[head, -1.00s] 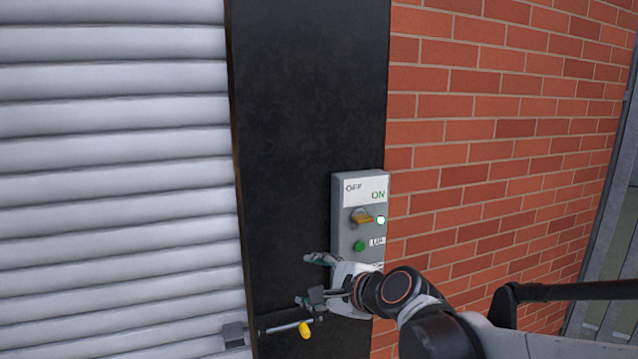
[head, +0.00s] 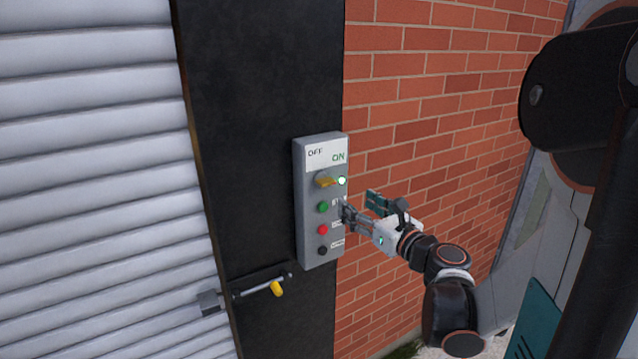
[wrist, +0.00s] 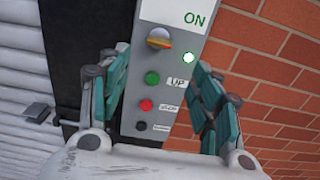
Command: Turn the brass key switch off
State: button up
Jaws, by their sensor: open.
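The brass key switch (head: 325,180) sits near the top of a grey control box (head: 308,245) on the wall, under a white plate marked OFF and ON. Its knob points right, toward the ON side, and the lamp (head: 342,181) beside it glows pale green. The switch also shows at the top centre in the wrist view (wrist: 159,38). My gripper (head: 358,205) is open and empty in front of the box, to the right of and lower than the switch. In the wrist view its teal fingers (wrist: 158,85) stand apart on either side of the box, not touching the switch.
Below the switch are a green button (head: 323,207), a red button (head: 323,230) and a black button (head: 322,251). A white shutter (head: 90,180) is left, a brick wall (head: 430,100) right.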

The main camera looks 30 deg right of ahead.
aim_at(330, 183)
jog(key=w, duration=1.3)
jog(key=shift+w+a, duration=0.1)
jog(key=shift+a, duration=0.3)
jog(key=shift+c, duration=0.3)
jog(key=c, duration=1)
